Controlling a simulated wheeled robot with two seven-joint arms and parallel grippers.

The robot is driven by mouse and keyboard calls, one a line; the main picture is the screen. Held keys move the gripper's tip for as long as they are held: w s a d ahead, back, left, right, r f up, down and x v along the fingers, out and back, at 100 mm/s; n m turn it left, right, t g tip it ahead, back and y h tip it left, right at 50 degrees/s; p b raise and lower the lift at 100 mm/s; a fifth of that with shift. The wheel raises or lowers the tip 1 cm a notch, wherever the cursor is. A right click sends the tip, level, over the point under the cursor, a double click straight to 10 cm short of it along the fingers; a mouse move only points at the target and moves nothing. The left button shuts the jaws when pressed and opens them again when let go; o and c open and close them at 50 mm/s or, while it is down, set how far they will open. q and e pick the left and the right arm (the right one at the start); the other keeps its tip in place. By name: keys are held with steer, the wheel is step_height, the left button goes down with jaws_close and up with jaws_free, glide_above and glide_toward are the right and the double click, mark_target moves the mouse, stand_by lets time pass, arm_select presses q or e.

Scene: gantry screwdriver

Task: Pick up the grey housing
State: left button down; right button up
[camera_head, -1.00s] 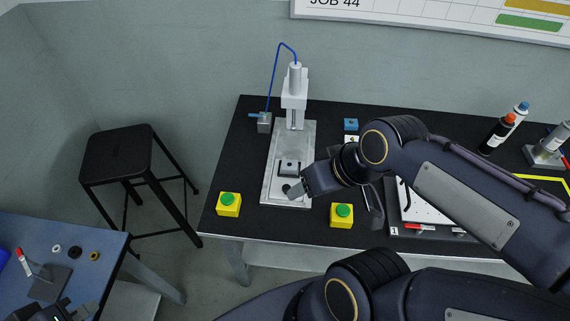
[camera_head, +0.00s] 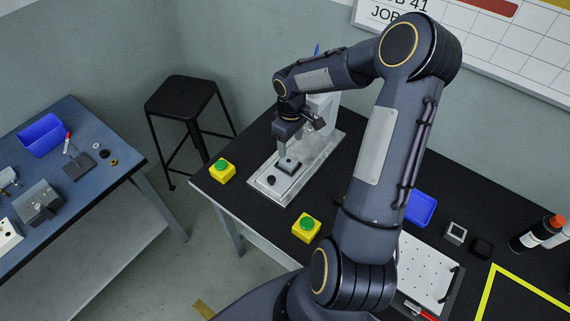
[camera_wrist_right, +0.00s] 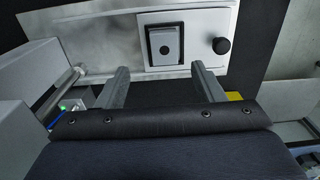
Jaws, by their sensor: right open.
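The grey housing (camera_head: 289,164), a small grey block with a dark round hole, sits in a dark nest on the metal base plate (camera_head: 262,187) of the gantry screwdriver. It also shows in the right wrist view (camera_wrist_right: 166,44), framed by black and just beyond my fingertips. My right gripper (camera_head: 300,142) points down over the plate, close to the housing. Its two fingers stand wide apart with nothing between them in the right wrist view (camera_wrist_right: 158,73). The arm hides most of the screwdriver column. My left gripper is out of view.
A black knob (camera_wrist_right: 221,46) stands on the plate beside the housing. Green-topped yellow buttons (camera_head: 222,171) (camera_head: 306,227) flank the plate. A blue bin (camera_head: 421,208), an open grey box (camera_head: 455,233) and a white perforated board (camera_head: 425,268) lie to the right.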

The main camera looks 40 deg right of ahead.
mark_target(289, 160)
steer(key=f, duration=0.5)
steer(key=f+p, duration=0.1)
steer(key=f, duration=0.1)
steer(key=shift+a+f, duration=0.15)
steer(key=shift+a, duration=0.15)
steer(key=c, duration=1.2)
